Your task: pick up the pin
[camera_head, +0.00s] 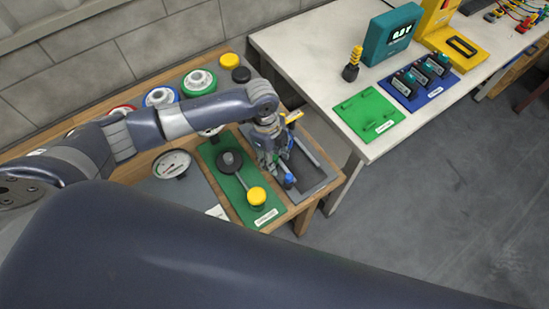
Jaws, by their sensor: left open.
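My left gripper (268,163) points down over the left side of a grey tray (325,178) at the right end of the wooden bench. Its fingers are apart. Small pin-like pieces lie in the tray close to it: one with a blue end (289,181) near the front and one with a yellow end (293,116) at the back. More blue shows just right of the gripper. The gripper partly hides the tray, and I cannot tell whether the fingers touch a piece. My right gripper is out of view.
A green mat (222,185) with a black part and a yellow knob (256,196) lies left of the tray. A gauge (172,164) and coloured wheels stand further left. A white table (330,78) at right holds a green plate (369,113), a blue board and a teal meter (389,34).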

